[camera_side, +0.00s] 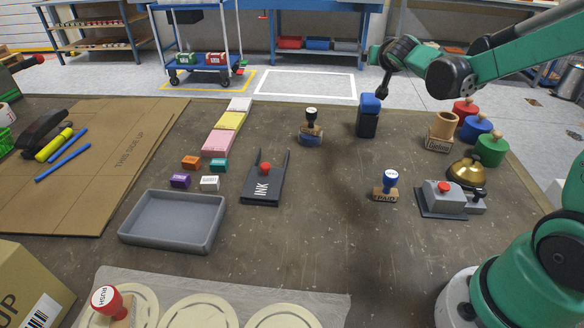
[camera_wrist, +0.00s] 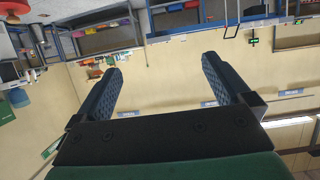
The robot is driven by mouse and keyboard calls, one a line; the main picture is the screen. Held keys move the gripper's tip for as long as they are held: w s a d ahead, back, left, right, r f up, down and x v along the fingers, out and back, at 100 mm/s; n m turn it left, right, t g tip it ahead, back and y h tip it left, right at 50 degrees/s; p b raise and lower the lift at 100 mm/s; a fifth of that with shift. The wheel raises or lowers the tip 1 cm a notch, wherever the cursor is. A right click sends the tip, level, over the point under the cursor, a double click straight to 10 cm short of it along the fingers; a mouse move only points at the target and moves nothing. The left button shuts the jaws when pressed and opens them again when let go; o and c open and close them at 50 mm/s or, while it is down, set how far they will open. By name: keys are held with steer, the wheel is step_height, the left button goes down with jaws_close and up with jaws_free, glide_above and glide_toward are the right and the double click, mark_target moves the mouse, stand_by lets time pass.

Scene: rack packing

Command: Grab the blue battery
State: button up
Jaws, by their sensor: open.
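No object is clearly marked as a battery. An upright block with a blue top and black lower body (camera_side: 368,118) stands at the back of the table in the side view; I cannot tell if it is the blue battery. My gripper (camera_wrist: 161,66) is open and empty in the wrist view, with its two dark fingers spread and facing a wall. In the side view my arm reaches in from the upper right, and its dark end is above and near the block. The finger details are too small there.
A grey tray (camera_side: 135,231) is empty at the front left. Red, blue (camera_side: 475,130) and green knobbed pieces are at the right. The table's middle is mostly clear.

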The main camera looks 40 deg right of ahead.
mark_target(372, 108)
steer(key=f, duration=1.1)
steer(key=shift+a, duration=0.2)
steer(key=shift+w+d+f, duration=0.15)
steer(key=shift+f, duration=0.15)
steer(key=shift+x, duration=2.5)
jaws_close()
